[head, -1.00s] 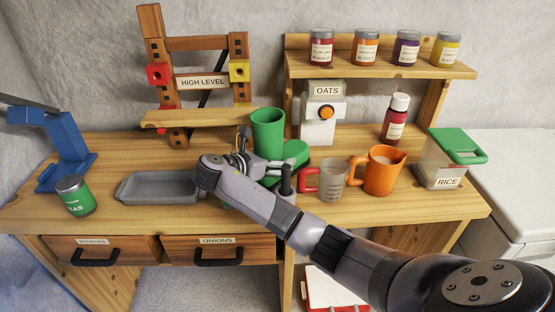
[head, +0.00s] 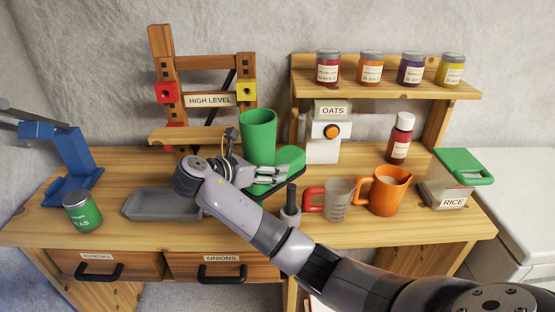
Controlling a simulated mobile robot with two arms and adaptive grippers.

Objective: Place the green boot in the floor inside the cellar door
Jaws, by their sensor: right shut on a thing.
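The green boot (head: 258,136) stands upright over the middle of the wooden workbench, its toe pointing right. My right gripper (head: 270,177) is at the lower part of the boot, its fingers shut on it. My right arm reaches in from the lower right and hides part of the bench. I cannot tell whether the boot's sole touches the bench top. My left gripper is not in view. No cellar door shows in this view.
A mortar with a dark pestle (head: 291,206), a measuring cup (head: 338,198) and an orange jug (head: 387,190) stand right of the boot. A grey tray (head: 150,205) lies to the left. The wooden rack (head: 163,60) and oats dispenser (head: 322,145) stand behind.

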